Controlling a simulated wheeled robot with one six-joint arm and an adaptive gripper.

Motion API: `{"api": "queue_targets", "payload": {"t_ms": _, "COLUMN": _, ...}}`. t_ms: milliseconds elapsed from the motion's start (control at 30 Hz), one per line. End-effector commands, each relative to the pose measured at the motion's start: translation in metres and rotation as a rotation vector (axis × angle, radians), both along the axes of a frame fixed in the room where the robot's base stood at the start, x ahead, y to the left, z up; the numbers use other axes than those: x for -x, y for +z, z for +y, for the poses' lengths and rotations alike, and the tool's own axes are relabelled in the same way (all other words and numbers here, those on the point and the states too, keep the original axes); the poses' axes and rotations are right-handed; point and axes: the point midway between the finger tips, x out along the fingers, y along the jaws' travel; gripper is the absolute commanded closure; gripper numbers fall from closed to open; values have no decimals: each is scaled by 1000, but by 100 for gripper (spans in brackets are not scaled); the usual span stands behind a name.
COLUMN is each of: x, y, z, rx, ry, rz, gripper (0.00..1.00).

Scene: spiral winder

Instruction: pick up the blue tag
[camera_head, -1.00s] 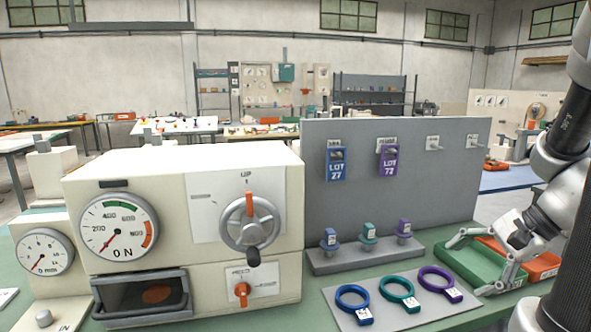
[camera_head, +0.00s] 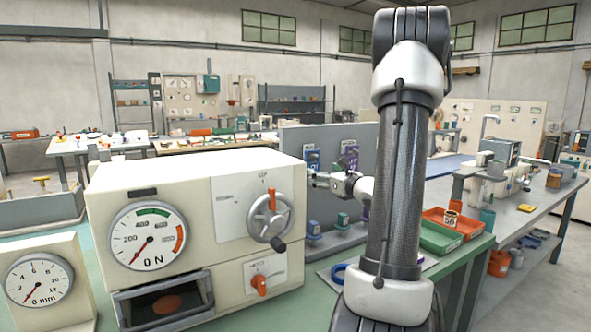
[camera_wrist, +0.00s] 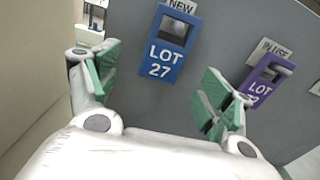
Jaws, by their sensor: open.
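The blue tag (camera_wrist: 176,31), marked LOT 27, hangs on the grey upright board (camera_wrist: 235,35) under a NEW label in the wrist view. In the head view the blue tag (camera_head: 313,158) shows at the board's left part, partly behind my gripper. My gripper (camera_wrist: 158,88) is open and empty, its green-padded fingers spread below and to either side of the tag. In the head view my gripper (camera_head: 322,180) is in front of the board, by the tag's lower end. I cannot tell the exact gap.
A purple tag (camera_wrist: 265,83), marked LOT 72, hangs right of the blue one, behind my right finger. The cream winder (camera_head: 160,180) with its crank (camera_head: 268,216) stands close on the left. Red and green trays (camera_head: 440,235) lie to the right, behind my arm.

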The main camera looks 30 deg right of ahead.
Motion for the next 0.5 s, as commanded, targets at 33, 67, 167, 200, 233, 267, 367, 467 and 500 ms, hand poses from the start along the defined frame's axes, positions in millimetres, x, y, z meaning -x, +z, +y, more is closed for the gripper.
{"api": "queue_targets", "payload": {"t_ms": 33, "x": -1, "y": 2, "z": -1, "rx": -19, "ry": -3, "rz": -9, "gripper": 20}}
{"api": "queue_targets", "payload": {"t_ms": 67, "x": -3, "y": 2, "z": 0, "rx": -27, "ry": 0, "rz": -10, "gripper": 20}}
{"api": "queue_targets", "payload": {"t_ms": 167, "x": -13, "y": 2, "z": -1, "rx": -39, "ry": 1, "rz": -9, "gripper": 20}}
{"api": "queue_targets", "payload": {"t_ms": 200, "x": -17, "y": 2, "z": -1, "rx": -38, "ry": 2, "rz": -8, "gripper": 20}}
{"api": "queue_targets", "payload": {"t_ms": 233, "x": -21, "y": 2, "z": -1, "rx": -38, "ry": 3, "rz": -9, "gripper": 20}}
{"api": "queue_targets", "payload": {"t_ms": 267, "x": -25, "y": 3, "z": -1, "rx": -37, "ry": 4, "rz": -9, "gripper": 20}}
{"api": "queue_targets", "payload": {"t_ms": 367, "x": -37, "y": 5, "z": -4, "rx": -36, "ry": 3, "rz": -9, "gripper": 20}}
{"api": "queue_targets", "payload": {"t_ms": 467, "x": -53, "y": 8, "z": -7, "rx": -36, "ry": 3, "rz": -9, "gripper": 20}}
{"api": "queue_targets", "payload": {"t_ms": 500, "x": -60, "y": 10, "z": -8, "rx": -36, "ry": 4, "rz": -9, "gripper": 20}}
